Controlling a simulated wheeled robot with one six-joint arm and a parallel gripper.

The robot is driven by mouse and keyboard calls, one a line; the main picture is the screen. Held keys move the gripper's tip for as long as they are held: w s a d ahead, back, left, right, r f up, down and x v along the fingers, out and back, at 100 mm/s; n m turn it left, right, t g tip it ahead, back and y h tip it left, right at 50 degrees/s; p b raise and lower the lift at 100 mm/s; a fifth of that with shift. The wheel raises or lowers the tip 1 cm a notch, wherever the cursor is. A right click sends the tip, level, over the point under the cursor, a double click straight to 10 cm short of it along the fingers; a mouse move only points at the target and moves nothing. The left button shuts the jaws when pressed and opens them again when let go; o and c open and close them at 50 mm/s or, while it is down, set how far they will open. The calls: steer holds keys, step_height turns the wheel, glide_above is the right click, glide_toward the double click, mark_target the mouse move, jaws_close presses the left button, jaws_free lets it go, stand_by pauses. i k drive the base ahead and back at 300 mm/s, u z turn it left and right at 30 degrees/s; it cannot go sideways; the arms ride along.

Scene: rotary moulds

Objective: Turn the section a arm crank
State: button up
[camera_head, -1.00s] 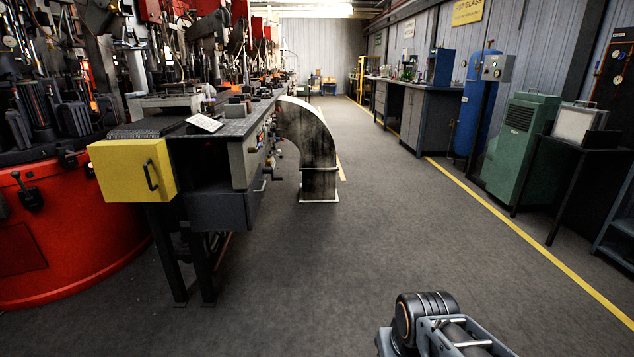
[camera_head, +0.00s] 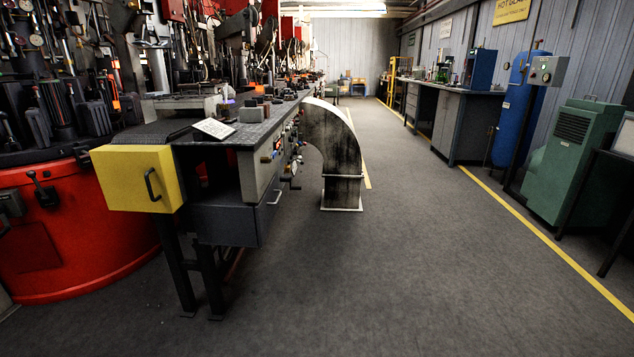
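No part that I can surely tell as the section a arm crank shows. A dark lever handle (camera_head: 42,190) sticks out from the red round machine base (camera_head: 75,245) at the left. Small knobs and handles (camera_head: 283,155) line the right side of the long workbench (camera_head: 262,128); they are too small to tell apart. My gripper and arm are not in this view.
A yellow box (camera_head: 132,180) with a handle juts from the bench's near end, above dark legs. A grey curved duct (camera_head: 335,150) stands beside the bench. Green cabinet (camera_head: 570,160) and blue tank (camera_head: 517,110) line the right. The grey floor (camera_head: 400,260) between is clear.

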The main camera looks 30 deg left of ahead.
mark_target(283, 178)
steer(key=u, duration=0.05)
steer(key=i, duration=2.1)
steer(key=u, duration=1.05)
steer(key=i, duration=1.05)
steer(key=u, duration=1.5)
steer(key=i, duration=0.5)
steer(key=u, duration=0.35)
